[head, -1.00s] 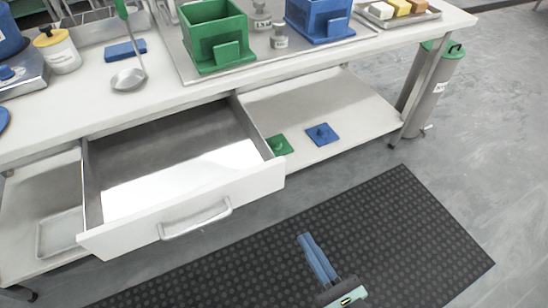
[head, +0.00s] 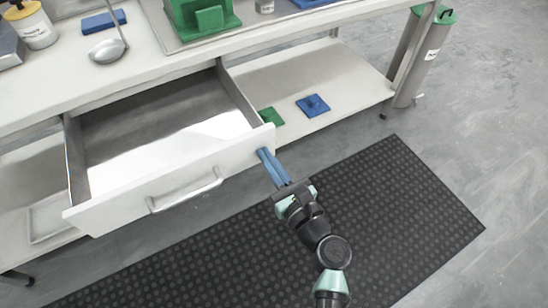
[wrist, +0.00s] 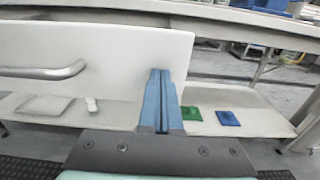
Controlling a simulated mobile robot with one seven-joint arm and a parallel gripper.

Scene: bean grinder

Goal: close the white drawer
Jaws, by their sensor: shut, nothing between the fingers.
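The white drawer (head: 180,172) is pulled out from under the bench and looks empty inside. Its grey bar handle (head: 185,191) is on the front panel; the handle also shows at the left in the wrist view (wrist: 45,72). My gripper (head: 264,152) has blue fingers, pressed together with nothing between them. The fingertips are at the right end of the drawer's front panel. In the wrist view the fingers (wrist: 158,98) overlap the right part of the white panel (wrist: 110,55). I cannot tell whether they touch it.
The white bench top (head: 70,75) holds a ladle (head: 108,48), a blue block (head: 103,21) and a green box (head: 203,18). Green (head: 270,117) and blue (head: 313,105) lids lie on the lower shelf. A grey cylinder (head: 430,58) stands right. The black mat (head: 400,210) is clear around my arm.

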